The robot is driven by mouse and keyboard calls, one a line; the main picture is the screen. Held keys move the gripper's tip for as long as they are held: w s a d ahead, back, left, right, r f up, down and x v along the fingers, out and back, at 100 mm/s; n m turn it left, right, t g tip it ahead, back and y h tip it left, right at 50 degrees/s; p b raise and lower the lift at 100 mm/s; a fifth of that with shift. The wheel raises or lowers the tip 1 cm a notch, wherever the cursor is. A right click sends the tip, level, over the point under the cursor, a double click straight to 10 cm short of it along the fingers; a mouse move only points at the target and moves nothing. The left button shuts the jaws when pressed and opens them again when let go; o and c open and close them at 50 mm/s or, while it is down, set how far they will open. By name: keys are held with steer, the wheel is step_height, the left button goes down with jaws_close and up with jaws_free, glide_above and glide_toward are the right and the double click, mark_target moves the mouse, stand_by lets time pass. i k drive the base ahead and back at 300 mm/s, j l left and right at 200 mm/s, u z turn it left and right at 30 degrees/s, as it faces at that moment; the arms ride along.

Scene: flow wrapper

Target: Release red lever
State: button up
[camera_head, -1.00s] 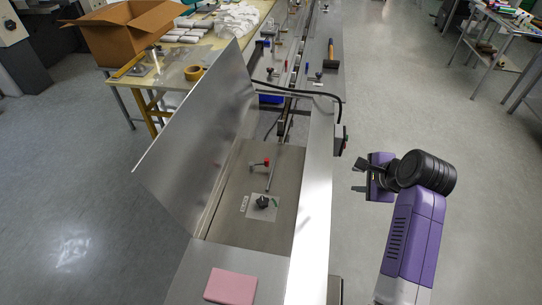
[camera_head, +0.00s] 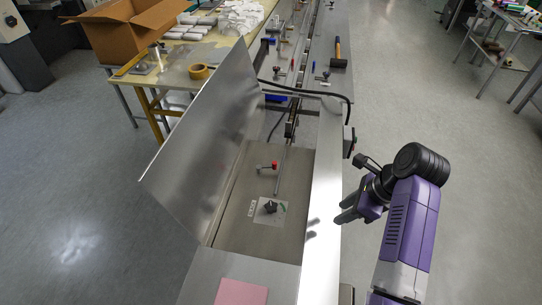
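The red lever (camera_head: 272,165) is a small red-tipped handle on a grey stem. It sits inside the machine's open bed, near its middle, and nothing covers it. My gripper (camera_head: 341,211) is at the right of the machine, by the outer edge of the right rail, well apart from the lever. Its two dark fingers point left and show a gap between them, with nothing in it.
A raised metal cover (camera_head: 205,140) stands along the left of the bed. The right rail (camera_head: 326,185) lies between my gripper and the lever. A black knob (camera_head: 270,206) and a pink cloth (camera_head: 241,292) are nearer. A black cable (camera_head: 300,92) crosses behind.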

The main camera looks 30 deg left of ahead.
mark_target(259, 168)
steer(key=i+j, duration=0.15)
steer(key=j, duration=0.25)
steer(key=i+j, duration=0.1)
steer(key=j, duration=0.25)
steer(key=i+j, duration=0.15)
steer(key=j, duration=0.25)
